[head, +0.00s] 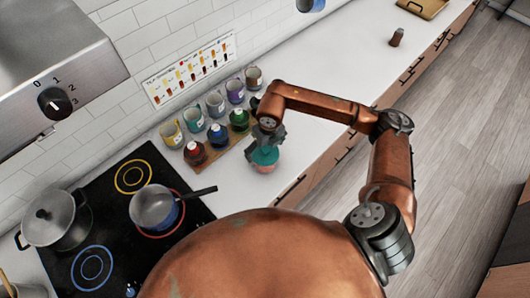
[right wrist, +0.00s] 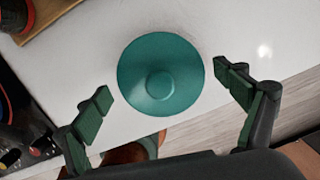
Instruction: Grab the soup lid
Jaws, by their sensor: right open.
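A round teal lid with a raised centre (right wrist: 160,74) lies between the spread fingers of my right gripper (right wrist: 163,84) in the right wrist view. White counter shows between the lid and each finger. In the head view the teal lid (head: 265,156) tops a small reddish container (head: 264,167) near the counter's front edge. My right gripper (head: 267,137) is open just above it and partly hides it. My left gripper is not in view.
A wooden tray (head: 222,150) with coloured jars and mugs, including a red-bodied jar (head: 195,153), stands close by on the left. A saucepan (head: 154,207) and a lidded pot (head: 55,219) stand on the black cooktop (head: 118,215). The white counter (head: 340,75) is mostly clear beyond.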

